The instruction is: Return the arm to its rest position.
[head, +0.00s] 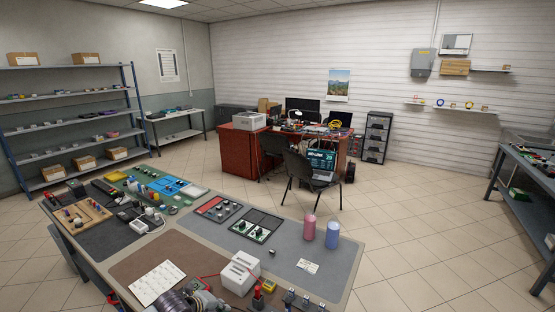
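The workbench (345,262) in front of me carries two bottles, one pink (309,227) and one blue (332,234), both upright on a grey mat. No hose can be clearly made out.
White boxes (240,272) stand at the bench's front, beside a red-and-yellow tool. Trays with small parts (256,226) lie mid-bench. Beyond are a chair (311,182), a red desk (240,150), shelving (70,97) and a right-hand bench (528,168). Tiled floor between is free.

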